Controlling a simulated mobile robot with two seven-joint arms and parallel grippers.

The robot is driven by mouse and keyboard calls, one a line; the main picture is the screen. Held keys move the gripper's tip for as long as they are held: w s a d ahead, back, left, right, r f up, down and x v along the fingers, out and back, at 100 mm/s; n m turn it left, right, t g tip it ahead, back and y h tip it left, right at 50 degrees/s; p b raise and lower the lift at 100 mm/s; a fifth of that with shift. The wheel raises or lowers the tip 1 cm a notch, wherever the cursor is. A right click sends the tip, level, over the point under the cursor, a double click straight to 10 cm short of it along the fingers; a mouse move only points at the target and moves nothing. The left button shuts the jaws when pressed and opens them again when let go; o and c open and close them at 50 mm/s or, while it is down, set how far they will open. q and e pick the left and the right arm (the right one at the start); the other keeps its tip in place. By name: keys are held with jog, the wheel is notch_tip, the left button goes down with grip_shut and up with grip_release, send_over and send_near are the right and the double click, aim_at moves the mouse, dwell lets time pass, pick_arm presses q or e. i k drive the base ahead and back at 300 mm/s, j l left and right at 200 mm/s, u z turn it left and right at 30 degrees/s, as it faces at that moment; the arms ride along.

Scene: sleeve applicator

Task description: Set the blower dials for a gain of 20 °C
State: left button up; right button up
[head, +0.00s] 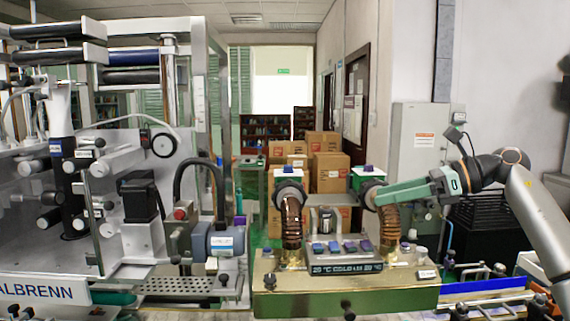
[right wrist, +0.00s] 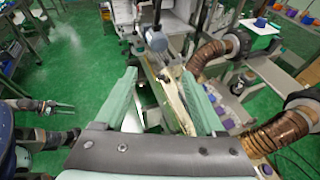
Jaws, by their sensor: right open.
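The blower unit has a green and cream base (head: 345,297) with two brown corrugated hoses, left (head: 291,222) and right (head: 390,230). A row of several small blue and purple knobs (head: 334,247) sits above a dark label strip (head: 345,268) that seems to read "20 °C COLD" and "20 °C"; the knobs' pointer positions are too small to read. My right gripper (head: 374,196) is at the right hose's upper end, above and right of the knobs. In the right wrist view its green fingers (right wrist: 162,95) are apart, with nothing held. What seems my left gripper (right wrist: 58,107) shows small at left.
Blue-topped boxes stand behind the left (head: 288,171) and right (head: 368,171) hoses. A machine with a grey motor (head: 219,242) fills the left side. Small jars (head: 421,255) stand right of the right hose. Cartons (head: 328,172) are stacked behind.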

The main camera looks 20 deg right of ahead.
aim_at(287, 169)
jog(key=i, duration=1.3)
